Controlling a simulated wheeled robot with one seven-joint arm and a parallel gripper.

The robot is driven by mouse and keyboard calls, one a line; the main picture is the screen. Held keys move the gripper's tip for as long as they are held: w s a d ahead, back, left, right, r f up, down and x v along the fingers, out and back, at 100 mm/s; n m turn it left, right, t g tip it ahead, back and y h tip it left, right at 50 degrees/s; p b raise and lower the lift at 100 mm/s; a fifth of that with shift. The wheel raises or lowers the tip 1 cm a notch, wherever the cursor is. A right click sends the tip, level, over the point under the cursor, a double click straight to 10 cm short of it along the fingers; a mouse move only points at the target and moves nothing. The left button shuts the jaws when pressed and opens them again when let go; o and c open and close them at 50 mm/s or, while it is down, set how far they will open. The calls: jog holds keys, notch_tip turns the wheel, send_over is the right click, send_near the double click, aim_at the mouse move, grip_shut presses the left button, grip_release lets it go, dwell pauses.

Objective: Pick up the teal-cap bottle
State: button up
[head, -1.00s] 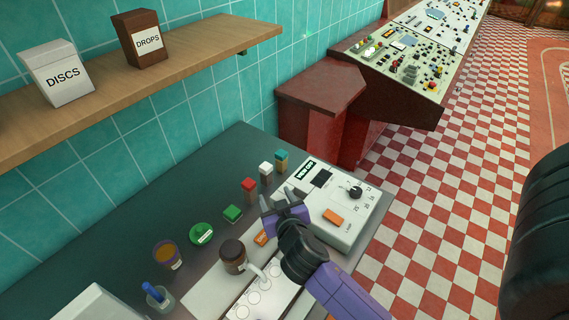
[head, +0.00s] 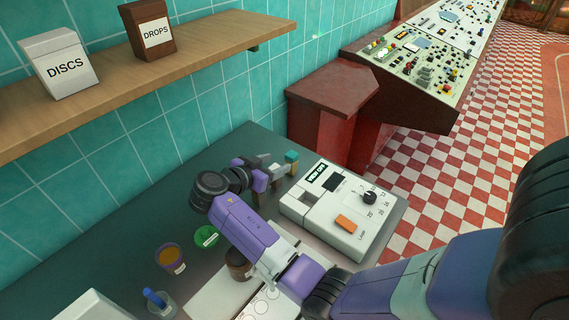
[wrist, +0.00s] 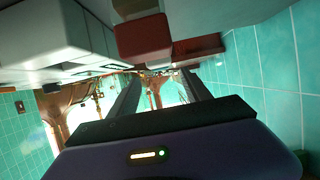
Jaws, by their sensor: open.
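The teal-cap bottle (head: 292,157) stands upright at the back of the dark counter, left of the white instrument, in the head view. Only its teal cap and a little of its body show clearly. My gripper (head: 281,165) is open and low over the counter, with its fingers pointing right at the bottle. The fingertips are close to it, but I cannot tell whether the bottle is between them. In the wrist view both dark fingers of my gripper (wrist: 160,92) are apart, and I cannot make out the bottle there.
The white instrument (head: 335,210) stands just right of my gripper. A green lid (head: 207,236), an amber cup (head: 170,257), a brown jar (head: 238,263) and a blue-topped bottle (head: 158,302) are nearer the front. A wooden shelf (head: 190,66) hangs above left.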

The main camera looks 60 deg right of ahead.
aim_at(289, 158)
jog(key=p+x, duration=0.3)
jog(key=x, duration=0.3)
jog(key=shift+s+d, duration=0.1)
jog(key=shift+d, duration=0.05)
jog(key=shift+d+f, duration=0.3)
jog(key=shift+d, duration=0.1)
grip_shut()
